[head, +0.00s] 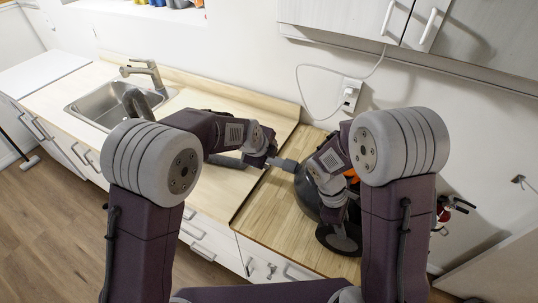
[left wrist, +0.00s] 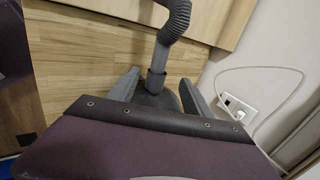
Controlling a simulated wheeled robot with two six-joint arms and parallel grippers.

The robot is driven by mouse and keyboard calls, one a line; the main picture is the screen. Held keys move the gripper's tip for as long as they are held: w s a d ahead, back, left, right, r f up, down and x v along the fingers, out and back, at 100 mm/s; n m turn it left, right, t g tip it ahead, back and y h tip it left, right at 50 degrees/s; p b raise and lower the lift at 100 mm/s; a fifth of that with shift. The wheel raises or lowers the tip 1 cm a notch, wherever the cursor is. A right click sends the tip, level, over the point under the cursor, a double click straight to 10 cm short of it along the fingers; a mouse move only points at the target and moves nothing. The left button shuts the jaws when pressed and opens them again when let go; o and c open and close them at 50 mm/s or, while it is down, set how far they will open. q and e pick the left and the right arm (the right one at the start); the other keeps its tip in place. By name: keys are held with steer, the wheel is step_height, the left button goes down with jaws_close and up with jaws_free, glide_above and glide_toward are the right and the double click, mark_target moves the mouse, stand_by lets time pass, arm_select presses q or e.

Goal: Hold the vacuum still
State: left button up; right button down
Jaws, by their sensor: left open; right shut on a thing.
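The vacuum (head: 307,196) is a dark rounded body with orange parts and a black wheel. It stands on the wooden counter, partly hidden behind my right arm. My right gripper (head: 343,222) is shut on the vacuum near its wheel; the exact contact is hard to see. My left gripper (head: 271,160) is open at the grey hose connector (head: 288,165) on the vacuum's left side. In the left wrist view, the ribbed hose (left wrist: 174,24) runs down to its cuff (left wrist: 157,79), which lies between the open fingers.
The wooden counter (head: 262,222) has bare room in front and to the left of the vacuum. A sink (head: 98,104) with a faucet (head: 146,72) is at the left. A wall outlet (head: 350,93) with a white cord is behind. Cabinets (head: 420,20) hang above.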

mark_target(276, 161)
arm_select(q)
steer(key=x, duration=1.2)
jaws_close()
steer(key=w+a, duration=0.3)
steer(key=a, duration=0.3)
stand_by(0.5)
steer(key=shift+w+a, duration=0.1)
steer(key=shift+w, duration=0.05)
step_height(276, 161, up, 8)
stand_by(0.9)
